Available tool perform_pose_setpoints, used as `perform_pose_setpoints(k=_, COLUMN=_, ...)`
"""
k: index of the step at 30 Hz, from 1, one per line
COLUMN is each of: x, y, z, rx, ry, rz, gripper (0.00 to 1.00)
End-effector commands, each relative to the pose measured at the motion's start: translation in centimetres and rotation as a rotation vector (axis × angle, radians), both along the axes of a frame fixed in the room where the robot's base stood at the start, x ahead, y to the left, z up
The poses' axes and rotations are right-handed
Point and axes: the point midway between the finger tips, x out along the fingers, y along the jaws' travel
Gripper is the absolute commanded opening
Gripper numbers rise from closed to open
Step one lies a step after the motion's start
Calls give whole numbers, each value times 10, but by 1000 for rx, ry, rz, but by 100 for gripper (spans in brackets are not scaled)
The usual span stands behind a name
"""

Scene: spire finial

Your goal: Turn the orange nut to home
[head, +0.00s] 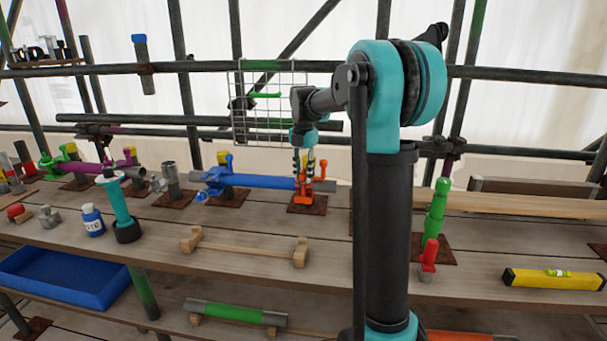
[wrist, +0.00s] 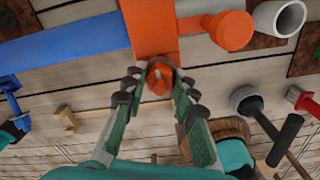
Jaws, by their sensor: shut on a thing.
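The orange nut (wrist: 160,74) sits on an orange clamp (wrist: 152,28) that wraps a horizontal tube with a blue section (wrist: 70,45). In the head view the orange clamp (head: 304,188) stands at the right end of the blue tube (head: 262,181), above a rusty base plate. My gripper (wrist: 158,82) is shut on the nut, with one green finger on each side of it. In the head view my gripper (head: 304,168) reaches down onto the clamp from above. The nut's far side is hidden by the fingers and clamp.
A green post (head: 436,215) and a red-topped piece (head: 429,255) stand to the right, near a yellow level (head: 555,279). A wooden cradle (head: 243,250) lies in front of the tube. A teal post (head: 117,205) and a blue tray (head: 65,280) are at left. A wire grid (head: 268,100) hangs behind.

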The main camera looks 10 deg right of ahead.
Motion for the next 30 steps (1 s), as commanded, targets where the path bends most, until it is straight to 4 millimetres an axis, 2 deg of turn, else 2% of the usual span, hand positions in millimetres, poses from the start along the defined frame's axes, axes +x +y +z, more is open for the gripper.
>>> perform_pose_setpoints(k=14, x=0, y=0, z=0, rx=0, ry=0, rz=-78, gripper=0)
perform_pose_setpoints(k=30, x=0, y=0, z=0, rx=0, ry=0, rz=-536, gripper=0)
